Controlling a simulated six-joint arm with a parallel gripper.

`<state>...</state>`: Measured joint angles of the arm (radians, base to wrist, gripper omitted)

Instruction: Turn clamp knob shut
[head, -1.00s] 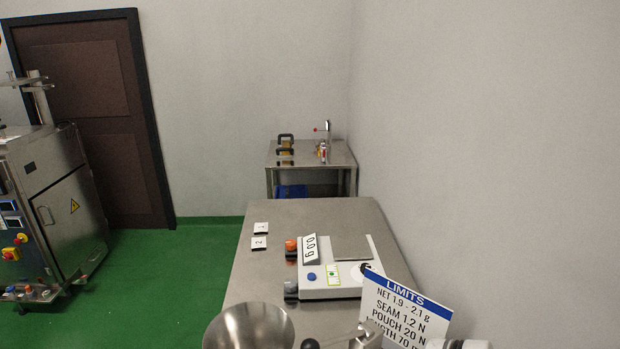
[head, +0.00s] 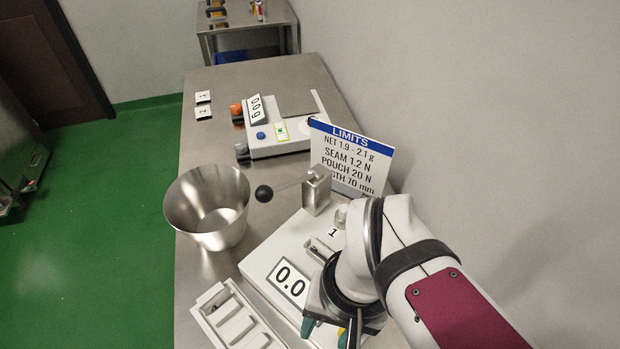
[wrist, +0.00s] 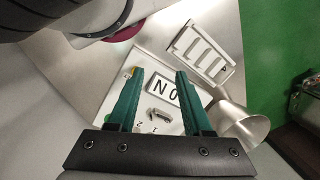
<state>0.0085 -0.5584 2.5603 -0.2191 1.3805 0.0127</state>
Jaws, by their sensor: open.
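The white tester (head: 262,262) stands on the steel table, with a display reading 0.0 (head: 289,281). Near its "1" label is a small metal clamp (head: 321,249), and a silver round knob (head: 341,216) shows beside my arm; I cannot tell for sure that it is the clamp knob. My gripper (head: 326,331) hangs over the tester's near right part and hides some of it. In the wrist view my gripper (wrist: 158,76) has its green fingers apart with nothing held. The tester's display (wrist: 187,95) and metal clamp fittings (wrist: 160,115) show between and beyond the fingers.
A steel bowl (head: 208,205) stands left of the tester. A lever with a black ball (head: 264,193) reaches toward it from a metal block (head: 316,188). The limits sign (head: 350,157) stands behind. A slotted white tray (head: 232,318) lies in front. A scale (head: 278,130) sits farther back.

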